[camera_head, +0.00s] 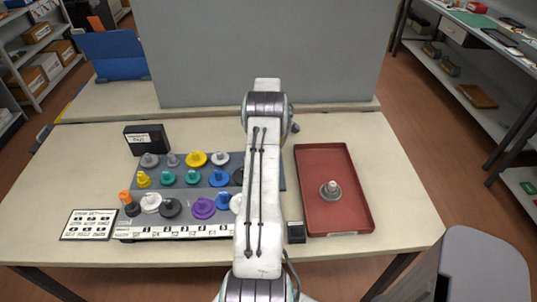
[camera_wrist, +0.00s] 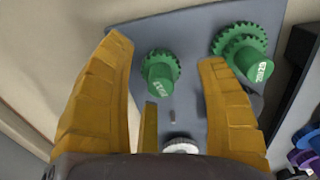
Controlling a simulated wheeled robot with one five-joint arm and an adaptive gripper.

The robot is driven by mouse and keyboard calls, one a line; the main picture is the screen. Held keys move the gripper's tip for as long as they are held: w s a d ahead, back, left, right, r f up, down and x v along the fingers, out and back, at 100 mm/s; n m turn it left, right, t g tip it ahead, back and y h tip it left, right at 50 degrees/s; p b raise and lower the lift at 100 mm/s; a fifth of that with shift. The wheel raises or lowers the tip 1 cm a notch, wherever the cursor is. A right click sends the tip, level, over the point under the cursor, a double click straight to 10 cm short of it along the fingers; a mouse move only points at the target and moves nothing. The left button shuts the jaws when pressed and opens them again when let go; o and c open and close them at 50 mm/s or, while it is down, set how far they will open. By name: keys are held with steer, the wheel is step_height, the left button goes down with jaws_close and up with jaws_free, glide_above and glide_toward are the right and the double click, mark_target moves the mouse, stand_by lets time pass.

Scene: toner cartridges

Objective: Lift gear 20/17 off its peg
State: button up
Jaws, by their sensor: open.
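In the wrist view my gripper (camera_wrist: 165,54) is open, with one ochre finger on each side. A small green gear (camera_wrist: 160,71) with a tall hub shows between the fingers, with a gap on both sides. Its white label is turned and small; it seems to end in 17. It sits on a grey board (camera_wrist: 190,90); its peg is hidden under it. A larger green gear (camera_wrist: 243,52), stacked in tiers and also labelled, stands right of the right finger. In the head view my arm hides my gripper and the part of the board beneath it.
A white gear (camera_wrist: 181,145) and a bare peg (camera_wrist: 171,116) are below the small gear. Purple and blue gears (camera_wrist: 305,160) are at lower right. In the head view a red tray (camera_head: 350,205) holds a grey gear (camera_head: 331,190). Several coloured gears stand left of my arm.

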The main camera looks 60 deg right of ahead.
steer(key=shift+f, duration=0.85)
steer(key=c, duration=1.1)
